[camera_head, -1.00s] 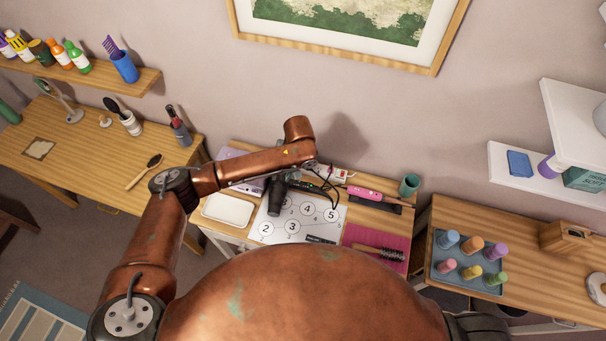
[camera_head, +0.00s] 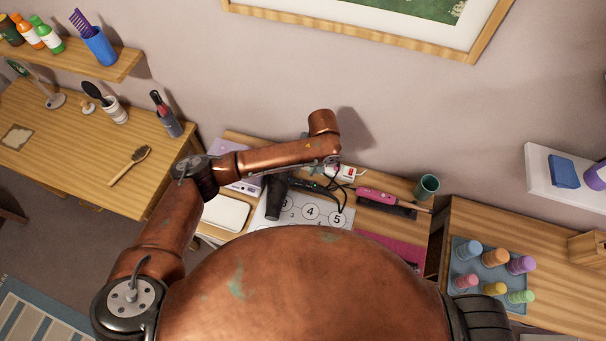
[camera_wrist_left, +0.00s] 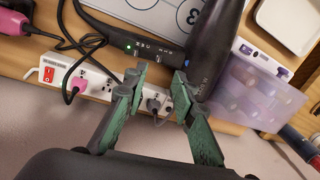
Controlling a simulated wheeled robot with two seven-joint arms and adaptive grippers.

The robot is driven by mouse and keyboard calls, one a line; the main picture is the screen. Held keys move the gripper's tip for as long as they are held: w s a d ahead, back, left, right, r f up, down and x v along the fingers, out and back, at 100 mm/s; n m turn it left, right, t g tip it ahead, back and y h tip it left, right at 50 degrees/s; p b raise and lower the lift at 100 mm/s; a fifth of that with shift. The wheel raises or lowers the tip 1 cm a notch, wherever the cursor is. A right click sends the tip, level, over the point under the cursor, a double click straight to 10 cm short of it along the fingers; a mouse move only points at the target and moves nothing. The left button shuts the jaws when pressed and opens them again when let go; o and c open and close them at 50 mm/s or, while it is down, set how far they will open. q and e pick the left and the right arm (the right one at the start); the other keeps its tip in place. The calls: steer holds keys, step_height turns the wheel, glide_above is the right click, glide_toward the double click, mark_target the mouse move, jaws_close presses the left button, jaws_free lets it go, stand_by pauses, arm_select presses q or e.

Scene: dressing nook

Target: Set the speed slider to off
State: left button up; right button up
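A black hair dryer (camera_head: 275,197) lies on the small table. In the left wrist view its barrel (camera_wrist_left: 215,45) points away to the upper right, and its handle (camera_wrist_left: 125,38) runs left with a small control strip (camera_wrist_left: 146,47), marks and a lit green dot. The slider's exact position is too small to tell. My left gripper (camera_wrist_left: 160,73) is open and empty, its green fingertips apart just beside the handle's control strip; I cannot tell whether they touch it. In the head view my arm hides most of this gripper. My right gripper is not in view.
A white power strip (camera_wrist_left: 92,84) with a red switch and plugs lies along the wall edge. A pink-handled tool (camera_head: 380,196), a green cup (camera_head: 426,187), a white tray (camera_head: 226,212) and a numbered sheet (camera_head: 325,212) surround the dryer. Cords loop near the handle.

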mark_target(302, 180)
arm_select(q)
steer(key=f, duration=0.5)
steer(key=a+f, duration=0.1)
steer(key=f, duration=0.1)
steer(key=shift+w+f, duration=0.1)
steer(key=shift+f, duration=0.2)
jaws_close()
stand_by(0.4)
